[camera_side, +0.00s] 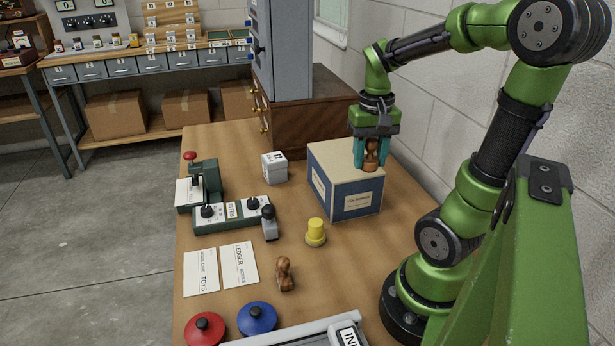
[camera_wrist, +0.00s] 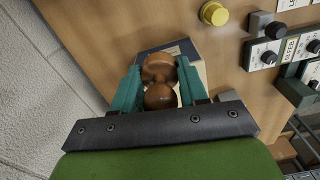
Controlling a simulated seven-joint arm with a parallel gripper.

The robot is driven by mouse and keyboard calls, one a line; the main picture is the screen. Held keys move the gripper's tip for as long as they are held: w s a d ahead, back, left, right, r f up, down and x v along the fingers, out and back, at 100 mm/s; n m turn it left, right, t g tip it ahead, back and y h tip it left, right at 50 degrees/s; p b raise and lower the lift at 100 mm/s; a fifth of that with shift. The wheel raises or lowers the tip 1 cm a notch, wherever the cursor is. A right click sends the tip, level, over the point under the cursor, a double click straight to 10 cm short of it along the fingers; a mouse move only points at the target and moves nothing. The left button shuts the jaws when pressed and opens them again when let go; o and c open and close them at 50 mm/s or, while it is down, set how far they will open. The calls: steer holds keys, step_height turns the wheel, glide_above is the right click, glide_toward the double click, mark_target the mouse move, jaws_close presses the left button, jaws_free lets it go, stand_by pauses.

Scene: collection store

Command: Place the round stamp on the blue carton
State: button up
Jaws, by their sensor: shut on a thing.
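My gripper (camera_side: 372,160) is shut on a brown wooden stamp (camera_side: 371,153) with a rounded knob. The stamp is upright between the teal fingers, over the right part of the top of the blue carton (camera_side: 366,194). The carton has blue sides, pale labels and a tan top. I cannot tell whether the stamp's base touches the top. In the wrist view the held stamp (camera_wrist: 160,70) shows between the fingers, with its rounded parts visible. The gripper and stamp hide much of the carton there.
Another wooden stamp (camera_side: 285,273) stands on the table (camera_side: 345,283). Red (camera_side: 205,329) and blue (camera_side: 257,319) round pads lie in front.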

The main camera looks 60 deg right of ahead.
steer(key=shift+s+m, duration=0.75)
steer(key=shift+m, duration=0.05)
steer(key=m, duration=0.1)
glide_above(344, 157)
steer(key=shift+f+m, duration=0.4)
steer(key=shift+f, duration=2.2)
steer(key=shift+f, duration=0.1)
steer(key=o, duration=1)
steer(key=shift+o, duration=0.2)
